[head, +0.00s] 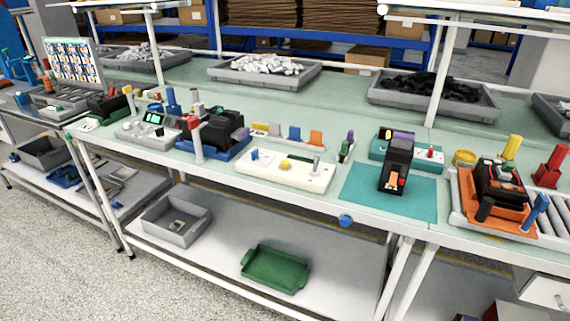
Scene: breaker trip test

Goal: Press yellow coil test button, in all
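A long white test box (262,178) lies on the green-topped bench near its front edge. A small round yellow button (285,166) sits on top of the box, near its middle. A blue peg (254,155) stands at the box's left end and a grey post (316,166) at its right end. Nothing covers the yellow button. Neither of my grippers shows in the head view.
Right of the box, a black breaker-like device (396,165) stands on a teal mat (360,196). Left are a blue tray (228,152) with black parts and a grey tester (146,131). An orange fixture (518,217) is far right. A blue knob (345,221) sits at the bench's front edge.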

